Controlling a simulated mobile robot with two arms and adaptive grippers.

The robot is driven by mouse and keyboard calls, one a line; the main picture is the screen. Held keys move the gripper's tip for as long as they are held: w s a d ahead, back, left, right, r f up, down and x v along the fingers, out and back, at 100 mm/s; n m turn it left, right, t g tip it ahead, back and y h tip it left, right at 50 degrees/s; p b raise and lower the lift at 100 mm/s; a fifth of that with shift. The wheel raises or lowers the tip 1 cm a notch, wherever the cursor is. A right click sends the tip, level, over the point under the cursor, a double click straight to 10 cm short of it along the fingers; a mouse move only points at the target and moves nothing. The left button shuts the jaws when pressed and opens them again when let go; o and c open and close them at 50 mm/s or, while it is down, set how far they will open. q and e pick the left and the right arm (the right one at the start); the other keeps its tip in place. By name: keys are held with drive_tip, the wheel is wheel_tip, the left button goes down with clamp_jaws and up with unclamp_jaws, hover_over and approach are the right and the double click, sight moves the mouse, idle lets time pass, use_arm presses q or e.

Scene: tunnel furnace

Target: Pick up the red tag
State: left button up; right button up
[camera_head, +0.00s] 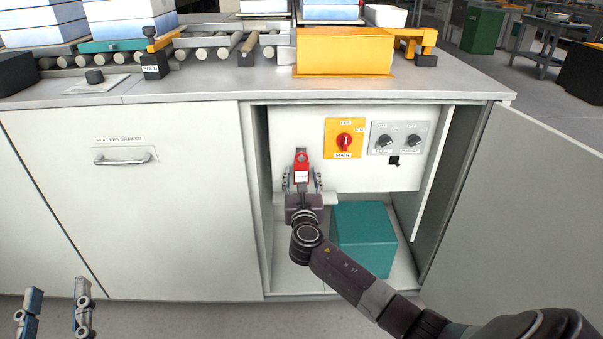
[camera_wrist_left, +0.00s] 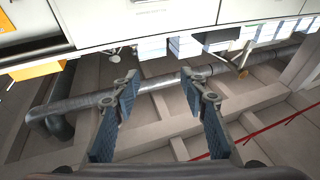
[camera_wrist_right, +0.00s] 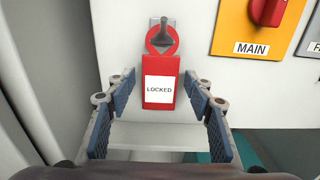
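The red tag (camera_wrist_right: 161,99) has a white label reading LOCKED and hangs upright by its round top on a grey peg (camera_wrist_right: 163,33) on the white panel. It also shows in the head view (camera_head: 301,160). My right gripper (camera_wrist_right: 161,88) is open, with one finger on each side of the tag's lower part. A narrow gap shows on both sides, so the fingers look apart from it. My left gripper (camera_head: 54,299) is open and empty at the lower left, away from the cabinet; its spread fingers fill the left wrist view (camera_wrist_left: 165,88).
Right of the tag are a yellow MAIN switch (camera_head: 344,139) and a grey two-knob plate (camera_head: 398,138). The open cabinet door (camera_head: 520,210) is at right. A pale ledge (camera_wrist_right: 158,135) lies below the tag.

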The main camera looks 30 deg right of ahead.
drive_tip(key=c, duration=0.7)
drive_tip(key=shift+c, duration=0.2)
